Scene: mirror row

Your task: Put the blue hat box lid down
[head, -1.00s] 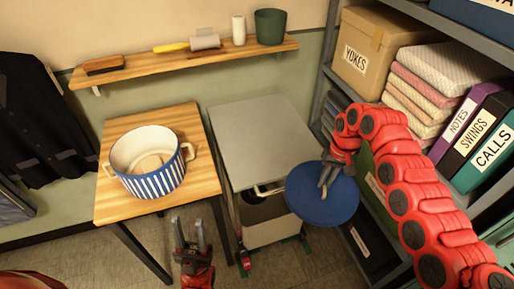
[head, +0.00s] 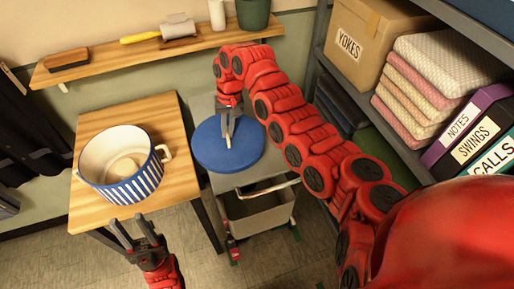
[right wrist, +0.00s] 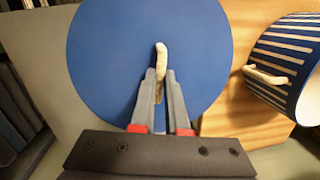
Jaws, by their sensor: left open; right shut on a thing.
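The blue hat box lid (head: 212,150) is a round flat disc with a pale handle, over the left part of the grey cart top (head: 203,103). My right gripper (head: 229,138) is shut on the lid's handle from above. In the right wrist view the lid (right wrist: 110,60) fills the middle, with the handle (right wrist: 161,60) between the fingers. I cannot tell whether the lid touches the top. The blue and white striped box (head: 140,183) stands open on the wooden table (head: 155,112), left of the lid. My left gripper (head: 137,240) is open and empty in front of the table.
A wall shelf (head: 100,73) holds a brush (head: 67,59), a yellow-handled tool (head: 140,38) and pots. At right, a rack holds the YOKES box (head: 350,45), folded cloths (head: 440,75) and binders (head: 470,130). A grey drawer (head: 258,208) sticks out below the cart top.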

